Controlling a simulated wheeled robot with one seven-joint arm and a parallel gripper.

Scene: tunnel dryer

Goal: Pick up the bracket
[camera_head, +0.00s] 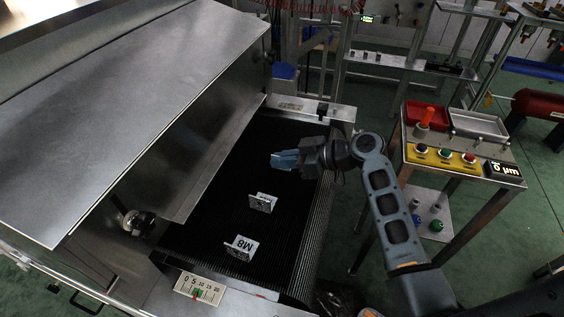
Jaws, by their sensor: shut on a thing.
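My gripper (293,160) is over the far part of the dark conveyor belt (215,210), pointing left. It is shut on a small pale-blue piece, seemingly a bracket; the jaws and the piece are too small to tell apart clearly. Two white angled brackets stand on the belt nearer the front. One bracket (263,202) is near the belt's middle, its dark marking too small to read. The other bracket (242,247), marked "M8", is closer to the front edge. My gripper is apart from both.
A sloping metal hood (120,90) covers the left side of the belt. A scale plate (199,288) is at the belt's front end. At right stands a cart with a red tray (425,116), a grey tray (478,124) and a yellow button panel (440,157).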

